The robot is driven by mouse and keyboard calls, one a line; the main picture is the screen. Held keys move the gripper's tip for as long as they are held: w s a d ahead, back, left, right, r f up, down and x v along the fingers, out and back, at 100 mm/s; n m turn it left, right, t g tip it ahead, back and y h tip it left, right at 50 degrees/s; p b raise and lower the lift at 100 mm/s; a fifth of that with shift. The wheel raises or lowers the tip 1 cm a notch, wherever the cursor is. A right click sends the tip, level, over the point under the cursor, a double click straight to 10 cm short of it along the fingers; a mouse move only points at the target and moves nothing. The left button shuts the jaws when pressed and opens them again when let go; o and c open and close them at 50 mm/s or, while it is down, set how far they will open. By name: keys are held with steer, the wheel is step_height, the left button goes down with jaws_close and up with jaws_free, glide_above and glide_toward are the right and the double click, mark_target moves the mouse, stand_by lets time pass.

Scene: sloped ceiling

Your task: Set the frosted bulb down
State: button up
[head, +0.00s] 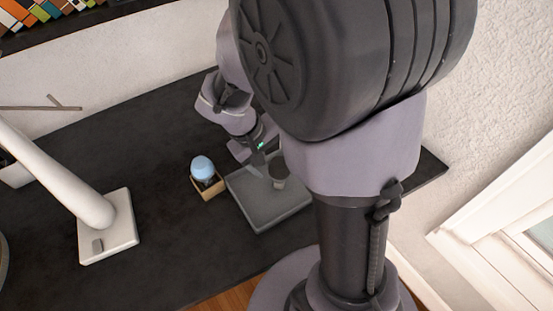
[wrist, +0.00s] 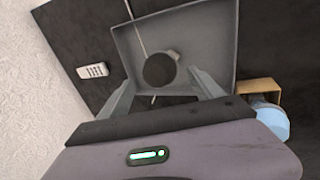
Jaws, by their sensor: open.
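The frosted bulb (head: 203,167) looks like a pale blue rounded dome. It sits in a small open cardboard box (head: 212,191) on the dark tabletop, just left of a grey tray (head: 262,216). In the wrist view the bulb (wrist: 271,123) is at the lower right, partly hidden by my gripper's body. My gripper (wrist: 160,78) is open, its fingers apart over the tray. A dark round cup-like thing (wrist: 159,71) stands in the tray and appears between the fingers. In the head view my gripper (head: 262,158) is above the tray, right of the bulb, and partly hidden.
A white lamp-like stand (head: 108,232) is on the table at the left. A small white remote-like thing (wrist: 92,70) lies beside the tray. A wall (head: 110,55) runs behind the table. Bare tabletop (head: 165,220) lies between the stand and the box.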

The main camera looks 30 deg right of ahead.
steer(key=p+v, duration=0.3)
steer(key=v, duration=0.6)
steer(key=s+a+r+m+t+y, duration=0.4)
steer(key=s+a+r+t+y, duration=0.1)
steer(key=s+a+r, duration=0.5)
steer(key=shift+s+m+t+y, duration=0.3)
steer(key=shift+s+t+y, duration=0.1)
steer(key=shift+s+y, duration=0.3)
